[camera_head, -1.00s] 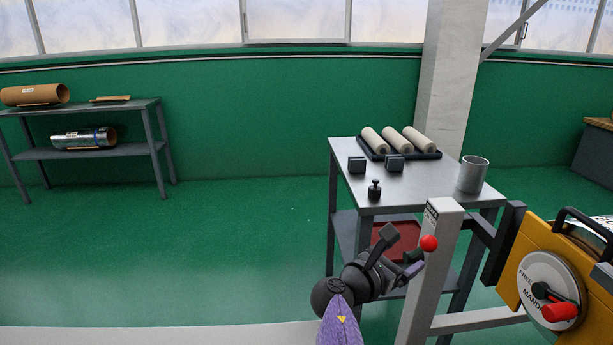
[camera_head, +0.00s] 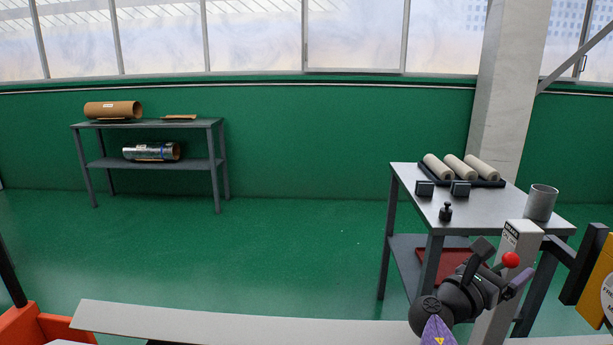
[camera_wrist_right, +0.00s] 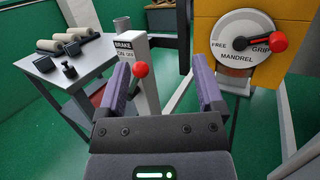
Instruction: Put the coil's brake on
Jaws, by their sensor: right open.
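The brake is a light post (camera_head: 522,236) with a small label, reading BRAKE, ON and OFF in the right wrist view (camera_wrist_right: 133,47). A red ball knob (camera_head: 511,259) sits at its side; it also shows in the right wrist view (camera_wrist_right: 141,70). My right gripper (camera_head: 504,264) is open at the knob. In the wrist view the knob appears between the two purple-lined fingers (camera_wrist_right: 163,82), nearer the left finger. I cannot tell whether either finger touches it. The lever behind the knob is mostly hidden. My left gripper is not in view.
A yellow mandrel housing (camera_wrist_right: 206,32) with a FREE/GRIP dial and red handle (camera_wrist_right: 279,42) stands right of the post. A grey table (camera_head: 480,206) with rollers, blocks, a weight and a cup (camera_head: 541,202) is behind. A shelf (camera_head: 150,124) stands far left.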

